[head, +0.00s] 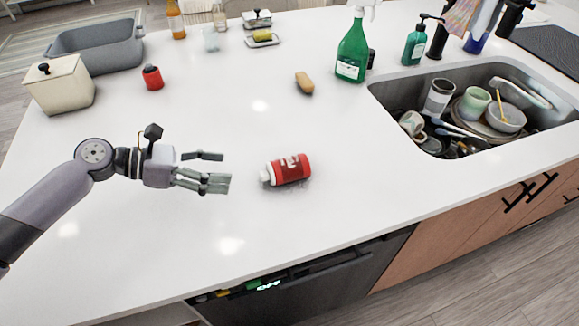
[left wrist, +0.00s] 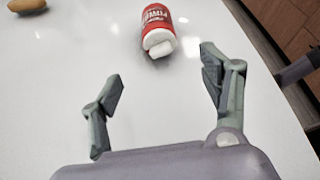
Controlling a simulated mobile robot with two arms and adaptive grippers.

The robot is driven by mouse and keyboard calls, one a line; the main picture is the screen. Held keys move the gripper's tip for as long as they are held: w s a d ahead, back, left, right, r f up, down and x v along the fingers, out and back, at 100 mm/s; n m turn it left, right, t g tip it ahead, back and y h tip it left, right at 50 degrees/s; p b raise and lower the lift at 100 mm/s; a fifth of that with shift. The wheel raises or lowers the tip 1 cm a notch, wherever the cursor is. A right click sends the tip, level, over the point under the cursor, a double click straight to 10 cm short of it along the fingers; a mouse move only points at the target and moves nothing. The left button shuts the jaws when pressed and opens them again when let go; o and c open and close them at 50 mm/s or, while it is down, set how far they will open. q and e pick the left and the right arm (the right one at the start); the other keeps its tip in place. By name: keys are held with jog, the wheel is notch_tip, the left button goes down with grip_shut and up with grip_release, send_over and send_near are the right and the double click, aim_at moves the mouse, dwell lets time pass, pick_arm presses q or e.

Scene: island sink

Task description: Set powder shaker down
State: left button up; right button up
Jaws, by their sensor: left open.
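The powder shaker is a red bottle (head: 291,170) with a white cap, lying on its side on the white countertop (head: 330,215). Its cap points left, toward my left gripper. My left gripper (head: 222,171) is open and empty, just left of the shaker and apart from it. In the left wrist view the red bottle (left wrist: 157,22) lies ahead of the open fingers (left wrist: 160,88), with its white cap facing them. My right gripper is not in view.
A small red-and-black jar (head: 152,78) and a cream canister (head: 62,85) are back left. A sink of dishes (head: 375,92) is right. Counter around the shaker is clear.

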pick_arm(q)
jog(key=p, duration=0.2)
send_near(283, 170)
jog(key=d+f, duration=0.1)
jog(key=w+d+f, duration=0.1)
jog(key=f, duration=0.1)
jog(key=w+d+f, duration=0.1)
jog(key=d, duration=0.1)
jog(key=shift+w+f, duration=0.15)
jog(key=shift+f, duration=0.2)
jog(key=shift+w+d, duration=0.1)
jog(key=shift+d, duration=0.25)
jog(key=p+x, duration=0.1)
jog(key=x, duration=0.3)
jog(key=shift+w+d, duration=0.25)
jog(key=shift+d, duration=0.1)
jog(key=shift+r, duration=0.1)
jog(key=shift+c, duration=0.6)
jog(key=c, duration=1.4)
jog(key=shift+o, duration=0.2)
notch_tip(283, 170, up, 10)
jog(key=shift+r, duration=0.1)
